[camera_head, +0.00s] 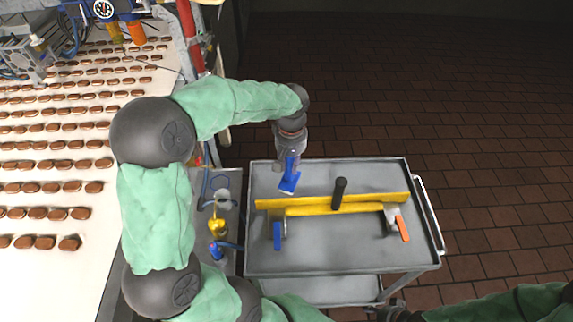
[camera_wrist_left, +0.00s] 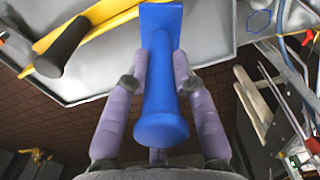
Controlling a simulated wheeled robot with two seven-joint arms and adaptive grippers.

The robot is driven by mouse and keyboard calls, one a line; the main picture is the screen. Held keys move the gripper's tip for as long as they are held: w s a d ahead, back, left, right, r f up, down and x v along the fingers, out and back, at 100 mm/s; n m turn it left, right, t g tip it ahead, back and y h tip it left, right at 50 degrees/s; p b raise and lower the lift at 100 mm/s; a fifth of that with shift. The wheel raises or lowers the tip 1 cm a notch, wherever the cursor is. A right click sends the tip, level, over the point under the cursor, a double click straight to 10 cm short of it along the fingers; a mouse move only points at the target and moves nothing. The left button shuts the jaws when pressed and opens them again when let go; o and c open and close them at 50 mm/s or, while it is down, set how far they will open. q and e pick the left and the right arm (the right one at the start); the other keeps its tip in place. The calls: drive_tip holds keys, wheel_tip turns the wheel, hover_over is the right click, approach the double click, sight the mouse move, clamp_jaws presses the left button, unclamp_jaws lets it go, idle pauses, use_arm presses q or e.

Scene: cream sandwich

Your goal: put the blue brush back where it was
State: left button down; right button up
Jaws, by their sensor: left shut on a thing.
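The blue brush (camera_head: 290,180) is in my left gripper (camera_head: 291,160), over the back left part of the grey cart's tray (camera_head: 350,243). In the left wrist view the brush (camera_wrist_left: 161,85) stands between the two purple fingers (camera_wrist_left: 158,85), which are shut on its handle. Its flat wide end points away from the gripper, toward the tray. I cannot tell whether that end touches the tray.
A yellow bar (camera_head: 300,205) lies across the tray, with a black handle (camera_head: 339,193) standing by it. A blue-handled tool (camera_head: 277,235) and an orange-handled tool (camera_head: 402,228) sit in front. A conveyor (camera_head: 60,170) with rows of biscuits is left. The tray's front middle is clear.

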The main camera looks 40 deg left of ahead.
use_arm(q)
drive_tip(key=w+a+f, duration=0.2)
drive_tip(key=w+a, duration=0.1)
drive_tip(key=w+a+f+b, duration=0.2)
drive_tip(key=w+a+f, duration=0.1)
drive_tip(key=f, duration=0.5)
drive_tip(key=shift+w+a+f, duration=0.2)
drive_tip(key=shift+f, duration=0.2)
drive_tip(key=shift+f, duration=0.1)
drive_tip(key=c, duration=1.4)
unclamp_jaws()
drive_tip(key=shift+f, duration=0.1)
drive_tip(key=o, duration=0.4)
drive_tip(key=shift+c, duration=0.2)
